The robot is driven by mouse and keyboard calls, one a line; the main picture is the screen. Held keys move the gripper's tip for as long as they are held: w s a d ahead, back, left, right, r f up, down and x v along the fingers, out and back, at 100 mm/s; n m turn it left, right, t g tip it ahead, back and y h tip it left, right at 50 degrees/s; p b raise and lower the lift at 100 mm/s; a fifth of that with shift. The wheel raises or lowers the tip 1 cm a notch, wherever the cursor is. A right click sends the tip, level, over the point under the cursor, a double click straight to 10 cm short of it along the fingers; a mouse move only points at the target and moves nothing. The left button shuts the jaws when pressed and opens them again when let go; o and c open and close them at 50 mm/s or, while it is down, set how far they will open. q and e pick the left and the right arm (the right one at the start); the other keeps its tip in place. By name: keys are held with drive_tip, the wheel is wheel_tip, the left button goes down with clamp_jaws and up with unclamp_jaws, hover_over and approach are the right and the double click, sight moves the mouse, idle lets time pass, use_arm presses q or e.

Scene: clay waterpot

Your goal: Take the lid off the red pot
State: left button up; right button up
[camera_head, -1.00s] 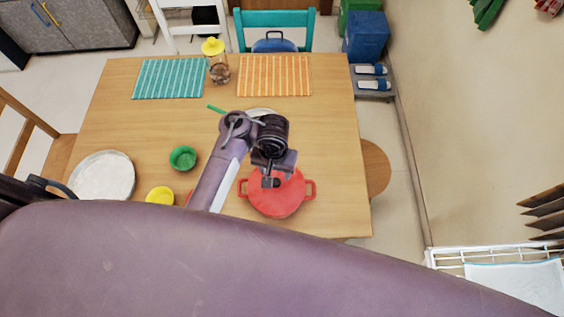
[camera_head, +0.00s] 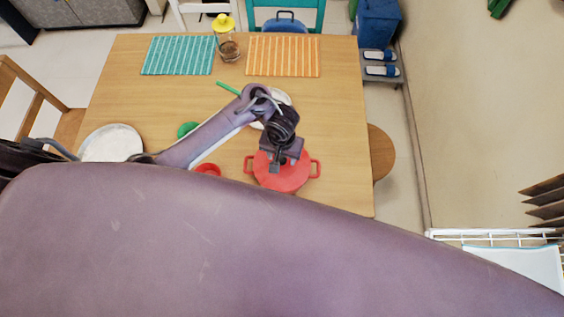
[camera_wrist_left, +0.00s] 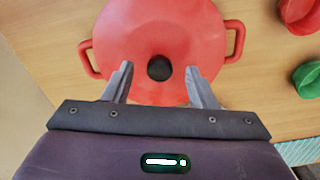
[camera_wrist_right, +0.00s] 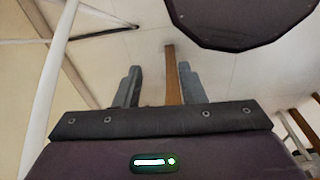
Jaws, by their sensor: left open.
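The red pot (camera_head: 292,182) stands on the wooden table with its red lid (camera_wrist_left: 160,28) on and a handle at each side. The lid's round black knob (camera_wrist_left: 159,68) shows in the left wrist view. My left gripper (camera_head: 274,165) is over the pot, open, its fingers pointing down at the lid. In the left wrist view its fingertips (camera_wrist_left: 157,70) show on either side of the knob; I cannot tell how far above it they are. In the right wrist view my right gripper (camera_wrist_right: 159,68) is open, with the pale floor and a brown bar beyond it.
A small red bowl (camera_head: 207,168) and a green bowl (camera_head: 187,129) are left of the pot. A white plate (camera_head: 112,145) lies far left; another plate (camera_head: 285,97) is partly behind my left arm. A yellow-topped jar (camera_head: 229,46) stands between two placemats at the back.

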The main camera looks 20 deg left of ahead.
sight(282, 158)
use_arm(q)
wheel_tip(282, 158, down, 3)
drive_tip(key=shift+w+r+b, duration=0.1)
drive_tip(key=shift+w+b, duration=0.05)
drive_tip(key=shift+b, duration=0.5)
drive_tip(key=shift+f, duration=0.2)
drive_tip(key=c, duration=0.5)
clamp_jaws()
use_arm(e)
drive_tip(key=shift+s+a+f, duration=0.15)
drive_tip(key=shift+s+f, duration=0.6)
drive_tip(key=shift+s, duration=0.05)
use_arm(q)
drive_tip(key=shift+r, duration=0.1)
